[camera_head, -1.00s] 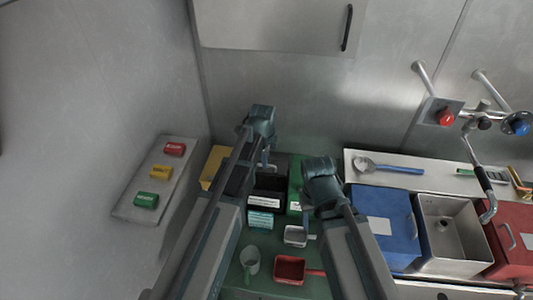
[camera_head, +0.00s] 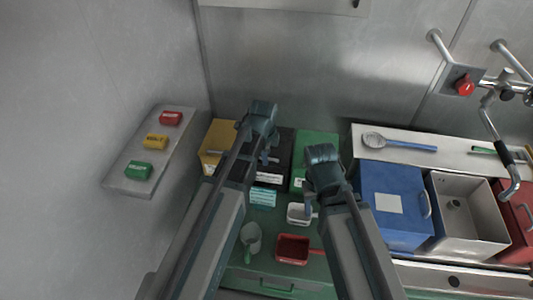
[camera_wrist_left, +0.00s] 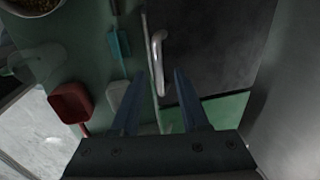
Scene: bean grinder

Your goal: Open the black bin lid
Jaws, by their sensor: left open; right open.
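The black bin (camera_head: 284,143) stands between a yellow bin (camera_head: 216,138) and a green bin (camera_head: 316,146) in the head view, partly hidden by my left arm. Its dark lid (camera_wrist_left: 215,45) fills the upper right of the left wrist view, with a pale metal handle (camera_wrist_left: 158,62) near its edge. The lid looks shut. My left gripper (camera_head: 264,157) is over the bin. My right gripper (camera_head: 309,205) is open and lower, near a white scoop (camera_head: 297,213).
A red scoop (camera_head: 292,249) and a pale green-handled cup (camera_head: 250,238) lie in front on the green surface. A blue bin (camera_head: 388,200) and a steel basin (camera_head: 465,215) stand to the right. A panel with several coloured buttons (camera_head: 155,142) is at left.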

